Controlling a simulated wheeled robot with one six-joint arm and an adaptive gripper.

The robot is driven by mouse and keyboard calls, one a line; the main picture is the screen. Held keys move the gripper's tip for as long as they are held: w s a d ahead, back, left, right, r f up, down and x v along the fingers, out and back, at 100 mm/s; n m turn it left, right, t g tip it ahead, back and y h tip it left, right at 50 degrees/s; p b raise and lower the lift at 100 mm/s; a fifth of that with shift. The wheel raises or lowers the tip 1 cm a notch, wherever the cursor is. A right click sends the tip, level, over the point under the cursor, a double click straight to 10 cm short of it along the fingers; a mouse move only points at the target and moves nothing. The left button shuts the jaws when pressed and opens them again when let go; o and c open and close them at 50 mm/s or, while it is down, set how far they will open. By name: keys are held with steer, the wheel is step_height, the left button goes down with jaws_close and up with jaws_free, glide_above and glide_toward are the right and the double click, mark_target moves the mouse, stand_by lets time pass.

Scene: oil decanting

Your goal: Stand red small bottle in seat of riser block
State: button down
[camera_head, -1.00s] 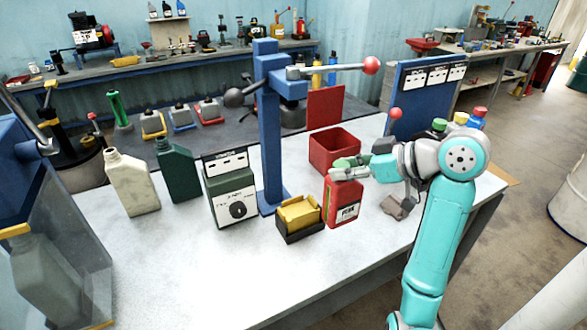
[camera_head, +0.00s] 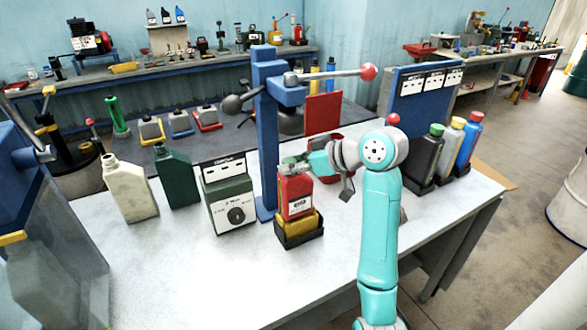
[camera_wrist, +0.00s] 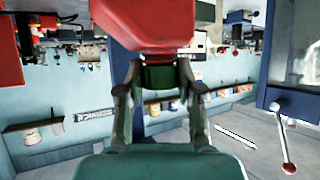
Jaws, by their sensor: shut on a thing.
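The red small bottle (camera_head: 296,192) with a white label hangs upright over the riser block. It also shows upside down at the top of the wrist view (camera_wrist: 150,25). The riser block is a black tray (camera_head: 300,240) with a yellow block (camera_head: 311,222) in it, on the white bench. The bottle hides the upper part of the yellow block, so I cannot tell whether they touch. My gripper (camera_head: 295,163) is shut on the bottle's green cap; its fingers close from both sides in the wrist view (camera_wrist: 160,75).
A blue press column (camera_head: 266,140) with a red-knobbed lever stands behind the bottle. A green label box (camera_head: 228,203) stands to the left. A red bin (camera_head: 330,146) is partly hidden by my arm. Several bottles stand in a rack at right (camera_head: 425,160).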

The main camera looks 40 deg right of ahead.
steer(key=shift+f, duration=0.6)
steer(key=c, duration=0.8)
jaws_free()
steer(key=shift+f, duration=0.15)
steer(key=shift+o, duration=0.2)
steer(key=shift+s+r, duration=0.15)
steer(key=shift+r, duration=0.05)
steer(key=v, duration=1.1)
steer(key=shift+s+r, duration=0.15)
steer(key=shift+s, duration=0.2)
steer(key=shift+d, duration=0.1)
